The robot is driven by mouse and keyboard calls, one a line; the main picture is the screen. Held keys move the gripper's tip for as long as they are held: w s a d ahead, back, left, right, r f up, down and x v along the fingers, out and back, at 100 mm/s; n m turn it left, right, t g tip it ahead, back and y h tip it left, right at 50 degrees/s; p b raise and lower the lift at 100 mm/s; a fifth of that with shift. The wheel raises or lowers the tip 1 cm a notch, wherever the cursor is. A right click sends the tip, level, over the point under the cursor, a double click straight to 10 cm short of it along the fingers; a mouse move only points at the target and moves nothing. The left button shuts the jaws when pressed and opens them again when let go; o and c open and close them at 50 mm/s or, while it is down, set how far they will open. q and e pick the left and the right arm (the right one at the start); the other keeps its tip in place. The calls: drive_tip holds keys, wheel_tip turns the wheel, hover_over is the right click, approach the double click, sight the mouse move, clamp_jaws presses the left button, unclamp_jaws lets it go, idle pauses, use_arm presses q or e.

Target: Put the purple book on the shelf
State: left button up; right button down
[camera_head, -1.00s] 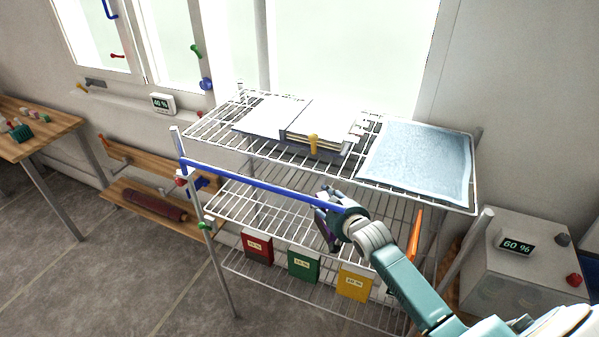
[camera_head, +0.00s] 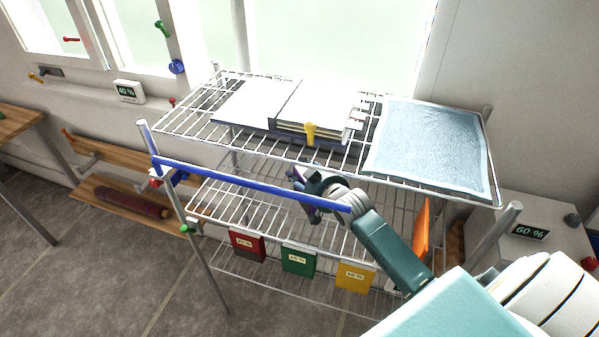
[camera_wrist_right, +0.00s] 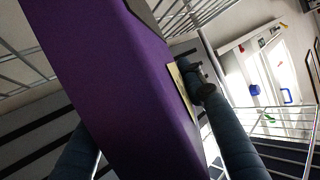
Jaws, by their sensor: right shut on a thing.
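The purple book (camera_wrist_right: 125,75) fills much of the right wrist view, tilted between the two fingers of my right gripper (camera_wrist_right: 148,125). In the head view my right gripper (camera_head: 308,186) is shut on it, under the top tier of the wire shelf (camera_head: 228,201) and beyond the blue bar. Only a small purple part of the book (camera_head: 312,213) shows there, above the middle tier. I cannot tell if the book touches the wires. My left gripper is not in view.
A blue bar (camera_head: 240,182) crosses the front of the rack. Red (camera_head: 248,245), green (camera_head: 298,259) and yellow (camera_head: 355,275) labelled items are at the lower front. An orange item (camera_head: 422,229) stands at right.

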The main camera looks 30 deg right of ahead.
drive_tip(key=shift+s+r, duration=0.1)
drive_tip(key=shift+s, duration=0.35)
drive_tip(key=c, duration=1.1)
unclamp_jaws()
drive_tip(key=shift+w+f, duration=0.3)
drive_tip(key=shift+w, duration=0.1)
drive_tip(key=shift+s+r, duration=0.3)
drive_tip(key=shift+r, duration=0.05)
drive_tip(key=b+v, duration=0.1)
drive_tip(key=v, duration=0.6)
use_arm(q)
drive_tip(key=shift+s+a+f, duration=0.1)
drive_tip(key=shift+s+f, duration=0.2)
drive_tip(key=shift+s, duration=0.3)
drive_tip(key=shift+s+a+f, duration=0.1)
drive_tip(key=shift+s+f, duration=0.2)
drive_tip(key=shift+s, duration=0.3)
